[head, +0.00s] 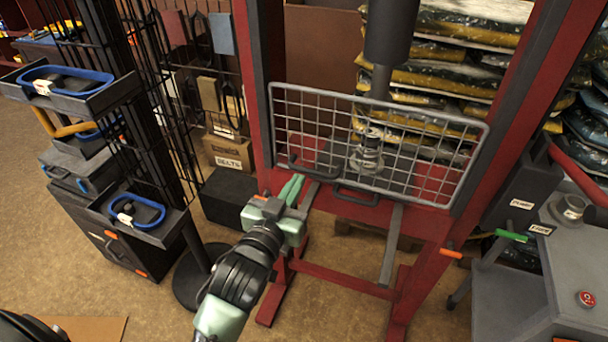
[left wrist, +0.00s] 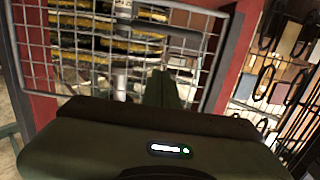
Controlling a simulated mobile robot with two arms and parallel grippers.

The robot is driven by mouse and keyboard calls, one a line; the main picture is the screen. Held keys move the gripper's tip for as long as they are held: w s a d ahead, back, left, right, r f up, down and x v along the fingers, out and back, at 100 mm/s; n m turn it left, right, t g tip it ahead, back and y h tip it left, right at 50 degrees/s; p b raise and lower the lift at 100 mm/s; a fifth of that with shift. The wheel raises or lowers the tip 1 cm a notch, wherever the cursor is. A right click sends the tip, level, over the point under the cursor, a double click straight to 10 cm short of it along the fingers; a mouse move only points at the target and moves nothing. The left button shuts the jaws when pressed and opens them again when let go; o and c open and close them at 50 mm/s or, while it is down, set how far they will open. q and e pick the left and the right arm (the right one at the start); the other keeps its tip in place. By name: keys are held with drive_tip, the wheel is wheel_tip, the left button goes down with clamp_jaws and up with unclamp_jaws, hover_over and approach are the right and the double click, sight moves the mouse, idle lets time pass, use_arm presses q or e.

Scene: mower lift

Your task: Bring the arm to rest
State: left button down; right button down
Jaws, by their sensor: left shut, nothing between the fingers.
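My left arm comes up from the bottom of the head view. Its green left gripper (head: 292,188) is shut and empty, with the fingers pointing up toward the left post of a red press frame (head: 335,280). In the left wrist view the shut fingers (left wrist: 160,88) stand in front of the wire mesh guard (left wrist: 35,45). I cannot tell whether they touch it. The mesh guard (head: 400,117) with its dark handle covers the press opening in the head view. Behind it a metal stacked part (head: 368,152) stands under the dark press cylinder (head: 392,35). My right gripper is not in view.
A dark rack with trays holding blue rings (head: 137,212) stands at left. A grey pump unit (head: 565,255) with a red button (head: 587,298) stands at right. Stacked sacks (head: 440,75) are behind the press.

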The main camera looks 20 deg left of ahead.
use_arm(q)
drive_tip(key=s+a+f+m+g, duration=0.1)
drive_tip(key=s+f+g, duration=0.6)
drive_tip(key=s+f, duration=0.4)
drive_tip(key=s+a+f+g, duration=0.2)
drive_tip(key=s+f+g, duration=0.5)
drive_tip(key=s+f, duration=0.5)
drive_tip(key=s+f+g, duration=0.1)
drive_tip(key=s+f, duration=0.2)
drive_tip(key=f, duration=1)
drive_tip(key=s+f, duration=0.2)
drive_tip(key=f, duration=1.1)
drive_tip(key=s+a+f+m+g, duration=0.1)
drive_tip(key=s+a+f, duration=0.2)
drive_tip(key=s+f, duration=1.1)
drive_tip(key=shift+s+y, duration=0.3)
drive_tip(key=shift+s, duration=0.55)
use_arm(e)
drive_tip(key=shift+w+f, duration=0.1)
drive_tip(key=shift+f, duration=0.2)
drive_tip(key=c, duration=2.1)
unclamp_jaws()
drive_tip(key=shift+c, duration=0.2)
